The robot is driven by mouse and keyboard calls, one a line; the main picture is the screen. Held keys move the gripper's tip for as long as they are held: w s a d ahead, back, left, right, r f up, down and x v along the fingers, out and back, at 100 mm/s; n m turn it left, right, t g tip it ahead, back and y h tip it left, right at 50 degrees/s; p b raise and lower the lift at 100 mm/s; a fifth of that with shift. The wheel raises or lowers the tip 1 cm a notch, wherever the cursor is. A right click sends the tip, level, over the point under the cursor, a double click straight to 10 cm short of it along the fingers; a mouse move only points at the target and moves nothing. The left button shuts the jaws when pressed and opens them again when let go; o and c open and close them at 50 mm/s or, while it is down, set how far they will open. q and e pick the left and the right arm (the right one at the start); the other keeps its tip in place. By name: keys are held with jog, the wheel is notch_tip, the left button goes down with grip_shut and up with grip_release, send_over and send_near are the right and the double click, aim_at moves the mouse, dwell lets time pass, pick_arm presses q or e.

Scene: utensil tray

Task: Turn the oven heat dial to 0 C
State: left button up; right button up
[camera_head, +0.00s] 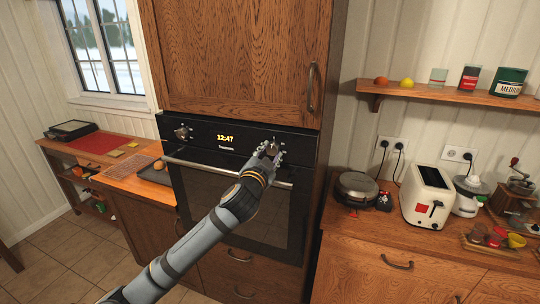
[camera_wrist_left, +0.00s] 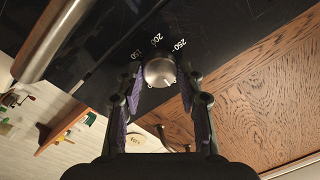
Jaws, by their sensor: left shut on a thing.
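The black oven (camera_head: 208,198) is built into the wooden cabinet, with a display (camera_head: 225,137) reading 12:47. My left gripper (camera_head: 270,152) is at the right end of its control panel, shut on the heat dial. In the left wrist view the round silver dial (camera_wrist_left: 159,72) sits between the two fingers of the left gripper (camera_wrist_left: 160,84). The marks 150, 200 and 250 show on the panel around it. The dial's pointer cannot be made out, and the 0 mark does not show. My right gripper is not in view.
Another dial (camera_head: 183,132) is at the panel's left end. The oven's bar handle (camera_head: 205,165) runs just below the panel and also shows in the left wrist view (camera_wrist_left: 52,38). A counter at right holds a toaster (camera_head: 427,194) and a round waffle iron (camera_head: 356,186).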

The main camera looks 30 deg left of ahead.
pick_arm(q)
jog(key=shift+f+n, duration=0.2)
jog(key=shift+n, duration=0.3)
jog(key=o, duration=1.2)
jog(key=shift+r, duration=0.1)
jog(key=shift+c, duration=0.2)
jog(key=v, duration=0.7)
jog(key=shift+s, duration=0.25)
